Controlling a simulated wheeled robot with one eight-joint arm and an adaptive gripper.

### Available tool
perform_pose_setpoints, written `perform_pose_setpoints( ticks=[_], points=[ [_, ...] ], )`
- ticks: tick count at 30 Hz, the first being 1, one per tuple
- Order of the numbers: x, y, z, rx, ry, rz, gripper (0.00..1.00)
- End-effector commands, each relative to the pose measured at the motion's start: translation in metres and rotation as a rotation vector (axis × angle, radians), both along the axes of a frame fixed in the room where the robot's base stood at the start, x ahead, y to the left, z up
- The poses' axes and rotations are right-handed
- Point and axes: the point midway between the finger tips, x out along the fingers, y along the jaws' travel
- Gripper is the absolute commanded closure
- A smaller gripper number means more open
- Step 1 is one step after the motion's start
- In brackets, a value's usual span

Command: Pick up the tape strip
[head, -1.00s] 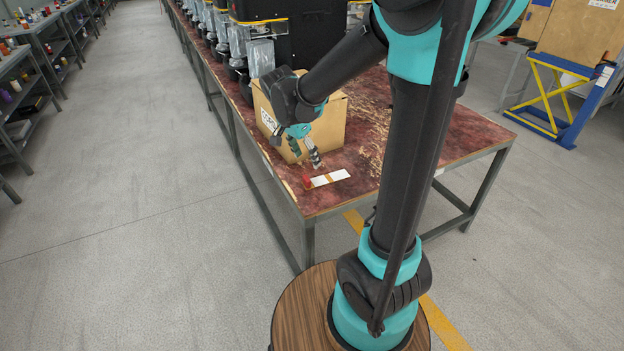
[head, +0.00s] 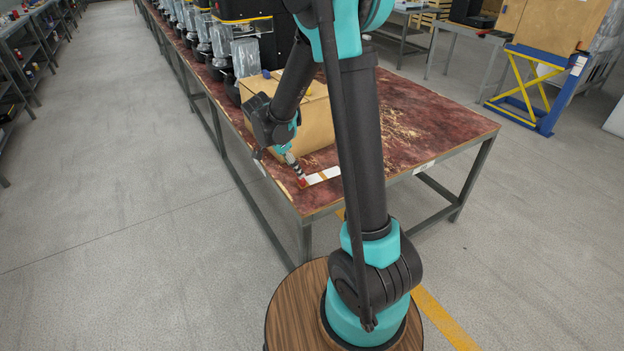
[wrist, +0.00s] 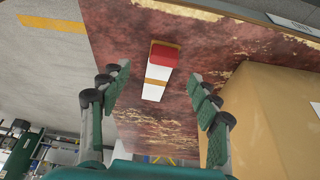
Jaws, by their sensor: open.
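The tape strip (head: 322,175) lies flat on the worn red table top near its front corner. It is white with a tan band across it and a red block at its left end. In the wrist view the tape strip (wrist: 154,90) lies ahead between my fingers, with the red end farthest off. My gripper (head: 297,176) is just above the strip's red end in the head view, tilted down. Whether a fingertip touches the strip I cannot tell.
A cardboard box (head: 305,118) stands on the table (head: 420,125) close behind my gripper; in the wrist view the box (wrist: 265,115) is just right of the right finger. Black machines (head: 262,45) stand farther back. The table's right part is clear.

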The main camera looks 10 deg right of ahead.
Motion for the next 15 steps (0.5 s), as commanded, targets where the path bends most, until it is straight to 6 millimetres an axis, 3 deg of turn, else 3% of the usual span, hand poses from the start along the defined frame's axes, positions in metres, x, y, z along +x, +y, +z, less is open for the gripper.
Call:
perform_pose_setpoints(
  ticks=[8,15],
  points=[
    [0.003,-0.006,-0.017,0.000,0.000,-0.002,0.38],
    [0.011,-0.015,-0.046,0.000,0.001,-0.001,0.38]
  ],
)
